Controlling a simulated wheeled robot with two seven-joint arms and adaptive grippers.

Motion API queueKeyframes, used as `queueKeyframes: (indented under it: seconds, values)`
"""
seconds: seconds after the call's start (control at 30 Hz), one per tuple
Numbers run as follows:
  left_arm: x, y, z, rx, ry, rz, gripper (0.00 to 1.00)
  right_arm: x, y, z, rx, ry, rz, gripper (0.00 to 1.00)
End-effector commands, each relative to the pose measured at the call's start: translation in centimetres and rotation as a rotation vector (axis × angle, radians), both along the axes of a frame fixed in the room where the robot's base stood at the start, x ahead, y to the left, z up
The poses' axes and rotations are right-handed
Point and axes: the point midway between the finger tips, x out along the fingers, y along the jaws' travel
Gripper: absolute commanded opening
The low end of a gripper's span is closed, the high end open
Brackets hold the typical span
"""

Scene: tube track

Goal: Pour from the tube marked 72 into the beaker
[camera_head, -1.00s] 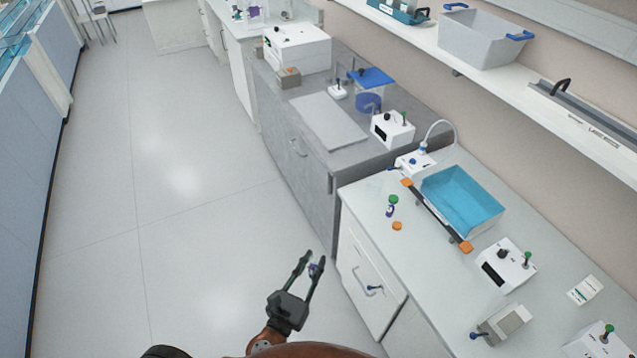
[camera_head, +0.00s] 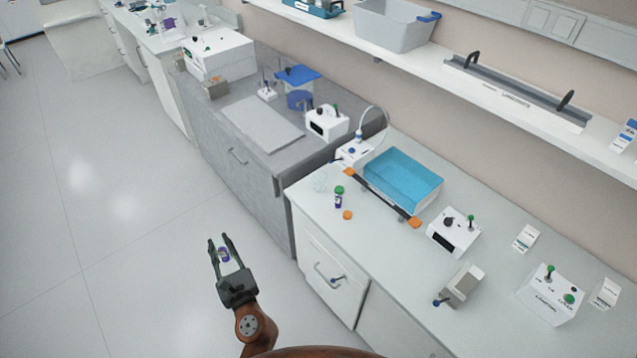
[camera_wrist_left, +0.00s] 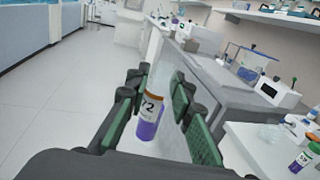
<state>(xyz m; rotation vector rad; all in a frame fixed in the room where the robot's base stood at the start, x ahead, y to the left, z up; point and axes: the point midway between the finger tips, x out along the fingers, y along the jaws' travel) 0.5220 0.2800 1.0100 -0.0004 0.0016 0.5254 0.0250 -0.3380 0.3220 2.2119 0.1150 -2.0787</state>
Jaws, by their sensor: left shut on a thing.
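My left gripper (camera_head: 223,249) is shut on the tube marked 72 (camera_head: 224,255), out over the floor in front of the counter. In the left wrist view the tube (camera_wrist_left: 149,115) stands roughly upright between the green-padded fingers, with purple contents, a white label and an orange band. I see no cap on its top. A clear, faint vessel that looks like the beaker (camera_head: 320,184) stands near the left end of the white counter, and shows in the left wrist view (camera_wrist_left: 271,133). My gripper is well apart from it. My right gripper is not in view.
A green-capped tube (camera_head: 339,198) stands right of the beaker, with an orange cap (camera_head: 347,215) lying near it. A blue tray (camera_head: 403,180) and a white device (camera_head: 454,232) are farther right. The white counter's (camera_head: 400,265) front edge lies between gripper and beaker.

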Motion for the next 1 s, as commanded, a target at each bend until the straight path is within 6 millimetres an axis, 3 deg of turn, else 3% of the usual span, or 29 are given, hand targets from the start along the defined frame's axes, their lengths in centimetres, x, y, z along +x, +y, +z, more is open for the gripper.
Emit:
queueKeyframes:
  seconds: [0.53, 0.67, 0.8, 1.0]
  values:
    - [-0.5, -0.1, -0.1, 0.007, -0.005, -0.028, 0.0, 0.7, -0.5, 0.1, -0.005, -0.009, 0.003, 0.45]
    - [-2.5, -0.9, -0.4, 0.022, -0.017, -0.14, 0.0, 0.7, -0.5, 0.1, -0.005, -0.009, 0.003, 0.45]
    - [-5.5, -3.2, -0.8, 0.024, -0.019, -0.315, 0.0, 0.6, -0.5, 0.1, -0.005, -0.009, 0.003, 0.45]
    - [-8.9, -6.1, -1.1, 0.006, -0.004, -0.493, 0.0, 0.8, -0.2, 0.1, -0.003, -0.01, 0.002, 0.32]
